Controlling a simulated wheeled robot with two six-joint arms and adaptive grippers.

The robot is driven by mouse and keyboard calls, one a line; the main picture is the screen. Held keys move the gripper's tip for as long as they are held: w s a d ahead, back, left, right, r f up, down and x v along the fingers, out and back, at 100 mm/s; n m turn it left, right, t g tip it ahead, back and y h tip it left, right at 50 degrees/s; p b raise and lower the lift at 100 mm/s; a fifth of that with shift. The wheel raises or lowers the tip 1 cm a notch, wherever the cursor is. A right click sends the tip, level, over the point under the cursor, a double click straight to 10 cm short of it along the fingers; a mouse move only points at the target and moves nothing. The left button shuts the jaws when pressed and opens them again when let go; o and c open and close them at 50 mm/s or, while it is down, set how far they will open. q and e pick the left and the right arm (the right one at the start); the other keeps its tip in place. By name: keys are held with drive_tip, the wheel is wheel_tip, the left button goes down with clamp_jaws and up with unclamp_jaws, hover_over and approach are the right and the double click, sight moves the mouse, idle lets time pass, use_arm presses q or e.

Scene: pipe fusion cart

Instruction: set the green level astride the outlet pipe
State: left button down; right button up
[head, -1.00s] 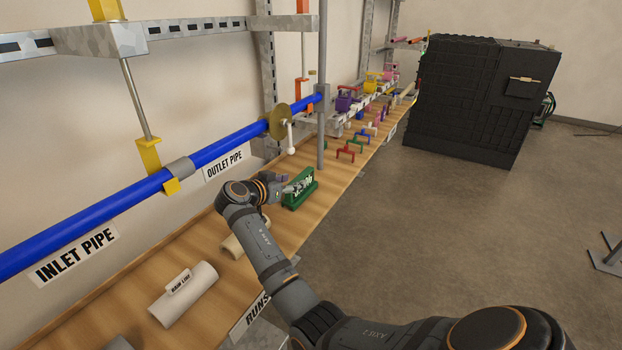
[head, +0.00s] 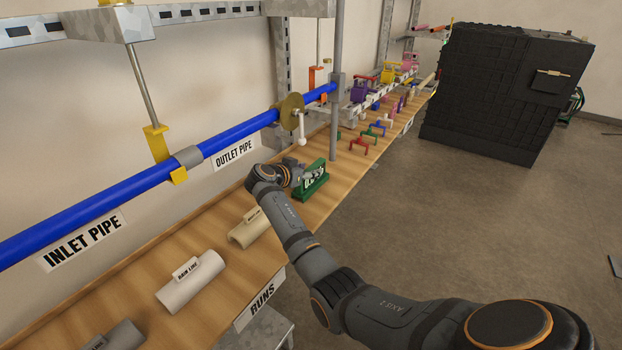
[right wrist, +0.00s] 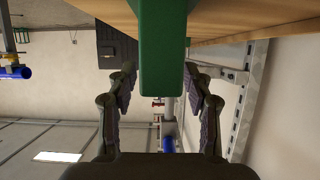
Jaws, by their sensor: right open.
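The green level (head: 311,184) stands on the wooden bench top, below and to the right of the outlet pipe's label. My right gripper (head: 297,174) is at its far left side. In the right wrist view the level's green body (right wrist: 163,50) lies between the two open fingers of my gripper (right wrist: 160,85), with a gap on each side. The outlet pipe (head: 240,132) is a blue pipe along the wall, running between a grey collar (head: 188,157) and a brass disc (head: 291,112) with a white handle. My left gripper is out of view.
The inlet pipe (head: 85,207) continues left in blue. A yellow hanger (head: 156,142) stands by the collar. Half-pipe covers (head: 190,284) lie on the bench front. A grey post (head: 335,130) rises behind the level, with small coloured clamps (head: 359,145) beyond. A black cabinet (head: 500,95) stands back right.

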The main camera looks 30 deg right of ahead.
drive_tip(key=shift+x, duration=1.15)
drive_tip(key=shift+a, duration=0.1)
clamp_jaws()
wheel_tip(320, 180, up, 4)
drive_tip(key=shift+s+f, duration=0.1)
drive_tip(key=shift+f, duration=0.1)
drive_tip(key=s+d, duration=0.3)
drive_tip(key=s, duration=0.5)
drive_tip(key=s+d, duration=0.4)
drive_tip(key=s, duration=0.4)
drive_tip(key=shift+s+p, duration=0.25)
drive_tip(key=shift+p, duration=0.1)
drive_tip(key=shift+f, duration=0.1)
